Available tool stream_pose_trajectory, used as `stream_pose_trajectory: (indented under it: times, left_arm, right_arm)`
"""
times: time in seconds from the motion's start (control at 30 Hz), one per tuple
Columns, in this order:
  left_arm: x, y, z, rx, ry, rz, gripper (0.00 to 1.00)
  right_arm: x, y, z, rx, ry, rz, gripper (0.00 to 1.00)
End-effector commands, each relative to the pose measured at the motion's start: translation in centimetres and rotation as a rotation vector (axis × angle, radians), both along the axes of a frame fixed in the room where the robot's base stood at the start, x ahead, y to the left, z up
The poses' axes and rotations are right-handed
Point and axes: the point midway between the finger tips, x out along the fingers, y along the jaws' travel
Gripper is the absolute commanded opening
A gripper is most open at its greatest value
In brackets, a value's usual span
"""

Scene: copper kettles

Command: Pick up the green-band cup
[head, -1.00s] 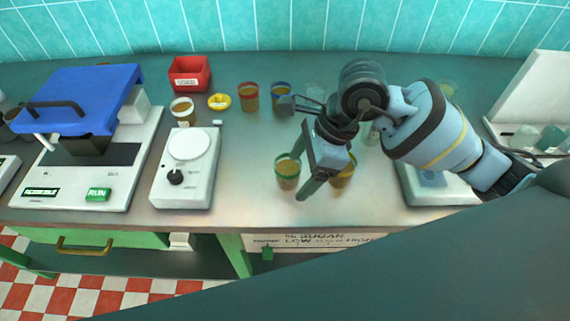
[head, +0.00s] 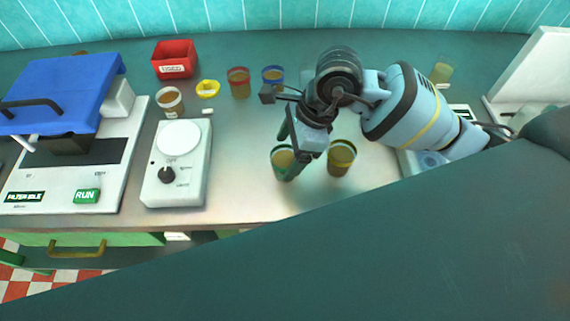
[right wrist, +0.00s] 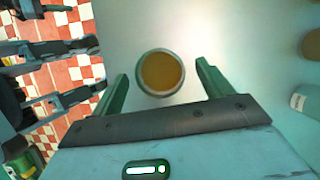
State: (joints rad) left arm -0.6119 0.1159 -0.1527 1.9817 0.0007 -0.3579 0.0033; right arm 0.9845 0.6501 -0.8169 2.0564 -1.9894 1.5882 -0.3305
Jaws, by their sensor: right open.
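The green-band cup (head: 281,161), filled with something brown, stands upright on the counter in the head view. My right gripper (head: 291,150) is just beside it and partly hides its right side. In the right wrist view the cup (right wrist: 162,72) appears from above, between the two spread green fingers of the right gripper (right wrist: 162,80). Gaps show on both sides, and no grip is seen. My left gripper is not seen in the head view.
Red-band (head: 239,84), blue-band (head: 273,77) and white-band (head: 171,101) cups stand farther back. A white dial device (head: 178,165) stands left. The counter's front edge (head: 235,227) is near.

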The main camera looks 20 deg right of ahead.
Motion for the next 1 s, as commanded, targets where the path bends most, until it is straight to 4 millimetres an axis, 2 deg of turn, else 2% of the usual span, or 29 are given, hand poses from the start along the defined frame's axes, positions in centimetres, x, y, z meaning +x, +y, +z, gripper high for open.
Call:
stream_pose_trajectory:
  times: [0.2, 0.3, 0.6, 1.0]
  left_arm:
    - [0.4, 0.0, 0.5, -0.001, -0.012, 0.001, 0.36]
    - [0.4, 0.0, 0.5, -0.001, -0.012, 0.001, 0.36]
    - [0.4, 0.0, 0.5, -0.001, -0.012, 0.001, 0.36]
    - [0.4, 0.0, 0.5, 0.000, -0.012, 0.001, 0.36]
  right_arm:
    - [0.0, 1.0, -2.9, 0.001, 0.004, 0.001, 0.78]
    - [0.1, 1.3, -3.7, 0.001, 0.001, -0.001, 0.78]
    - [0.2, 1.4, -4.1, 0.000, 0.001, 0.000, 0.77]
    - [0.2, 1.4, -4.0, 0.001, 0.000, 0.000, 0.26]
